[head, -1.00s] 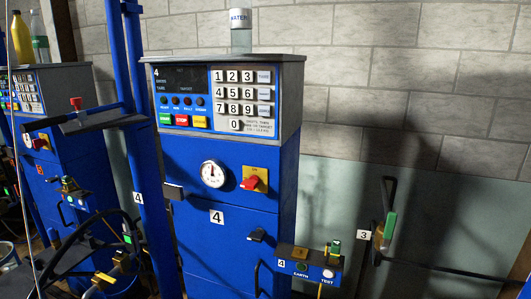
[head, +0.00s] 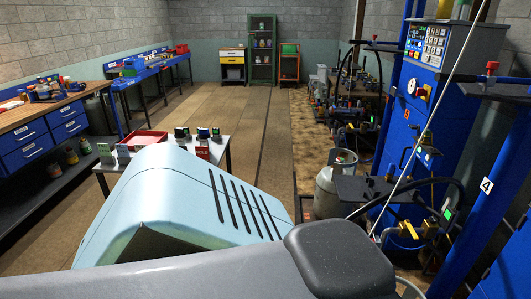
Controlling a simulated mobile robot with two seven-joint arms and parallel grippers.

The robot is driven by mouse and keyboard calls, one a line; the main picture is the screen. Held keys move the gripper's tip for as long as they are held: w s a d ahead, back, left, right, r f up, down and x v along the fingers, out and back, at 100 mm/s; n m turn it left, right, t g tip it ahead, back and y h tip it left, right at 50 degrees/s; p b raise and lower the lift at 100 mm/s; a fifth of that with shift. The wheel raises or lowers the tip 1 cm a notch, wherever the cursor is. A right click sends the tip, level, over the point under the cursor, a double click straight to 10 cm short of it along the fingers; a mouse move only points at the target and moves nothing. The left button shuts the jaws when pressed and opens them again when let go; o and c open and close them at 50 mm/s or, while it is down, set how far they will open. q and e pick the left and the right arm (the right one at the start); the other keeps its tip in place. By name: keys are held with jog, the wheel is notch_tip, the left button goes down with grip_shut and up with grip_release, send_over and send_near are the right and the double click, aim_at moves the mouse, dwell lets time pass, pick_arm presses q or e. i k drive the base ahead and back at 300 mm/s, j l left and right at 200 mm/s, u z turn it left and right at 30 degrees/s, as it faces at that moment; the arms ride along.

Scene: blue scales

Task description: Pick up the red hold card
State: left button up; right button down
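A small upright red piece (head: 203,152) stands at the front right of a small table (head: 226,158), in the middle left of the head view. It may be the red hold card, but no lettering is legible. A similar red piece (head: 123,150) and a green piece (head: 105,152) stand near the table's left end. The near part of the table is hidden. Neither of my grippers shows.
A red tray (head: 149,138) and several dark round containers (head: 182,133) are on the small table. A workbench (head: 37,112) lines the left wall. Blue filling machines (head: 415,115) and a grey gas cylinder (head: 336,180) stand right. Open floor (head: 235,105) lies beyond the table.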

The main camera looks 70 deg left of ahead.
aim_at(201, 152)
jog(key=u, duration=2.9)
jog(key=i+j, duration=0.8)
jog(key=i+l, duration=0.25)
jog(key=i, duration=0.2)
jog(key=i+l, duration=0.25)
jog(key=i, duration=0.25)
jog(key=j+u, duration=0.05)
